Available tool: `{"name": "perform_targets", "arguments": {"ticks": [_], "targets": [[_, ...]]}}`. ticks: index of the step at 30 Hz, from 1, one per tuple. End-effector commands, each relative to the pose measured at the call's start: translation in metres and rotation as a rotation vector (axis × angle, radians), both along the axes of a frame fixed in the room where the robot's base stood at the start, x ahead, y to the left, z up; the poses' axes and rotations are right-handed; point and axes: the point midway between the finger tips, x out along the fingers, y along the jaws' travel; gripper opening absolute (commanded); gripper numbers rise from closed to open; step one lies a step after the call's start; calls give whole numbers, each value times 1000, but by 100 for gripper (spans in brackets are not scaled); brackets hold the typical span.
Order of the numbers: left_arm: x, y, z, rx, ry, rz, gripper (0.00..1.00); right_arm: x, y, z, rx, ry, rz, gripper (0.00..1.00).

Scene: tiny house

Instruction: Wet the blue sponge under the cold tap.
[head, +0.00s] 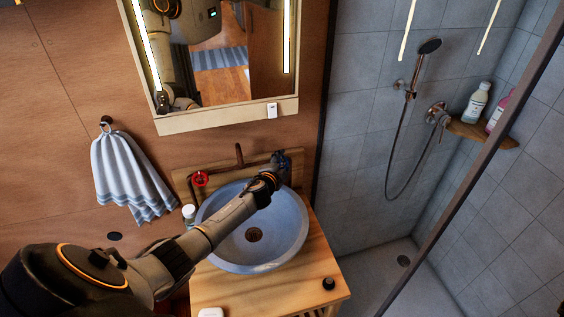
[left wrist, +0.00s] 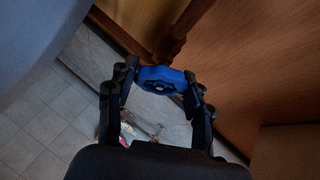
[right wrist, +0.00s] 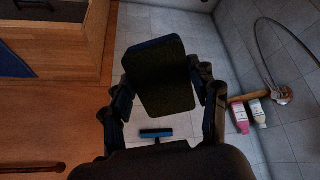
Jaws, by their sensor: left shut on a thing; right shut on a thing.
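My left gripper (head: 282,163) reaches across the basin (head: 285,255) to the right end of the tap bar. In the left wrist view it is shut on the blue cold tap handle (left wrist: 162,80), with a finger on either side. The red tap handle (head: 200,178) is at the left of the bar, and the spout (head: 239,155) is between them. No water shows. My right gripper (right wrist: 160,110) is shut on the blue sponge (right wrist: 160,85), whose dark face and blue edge show in the right wrist view. The right gripper and sponge are outside the head view.
The wooden counter (head: 225,290) holds a small bottle (head: 189,214) and a dark round item (head: 328,284). A mirror (head: 222,50) hangs above. A towel (head: 130,172) hangs at left. The shower at right has bottles (head: 475,105) on a shelf and a blue squeegee (right wrist: 155,133).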

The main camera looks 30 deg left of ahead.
Motion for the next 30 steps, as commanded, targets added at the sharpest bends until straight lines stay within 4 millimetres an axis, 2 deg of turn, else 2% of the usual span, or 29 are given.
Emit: {"name": "perform_targets", "arguments": {"ticks": [12, 13, 16, 26, 30], "targets": [[-1, -1, -2, 8, 9, -5, 19, 0, 0, 0, 0, 0, 0, 35], [-1, -1, -2, 8, 9, -5, 55, 0, 0, 0, 0, 0, 0, 35], [-1, -1, -2, 7, 9, -4, 75, 0, 0, 0, 0, 0, 0, 35], [-1, 0, 0, 6, 5, -4, 75, 0, 0, 0, 0, 0, 0, 35], [-6, -1, 2, 6, 5, -3, 75, 0, 0, 0, 0, 0, 0, 35]]}}
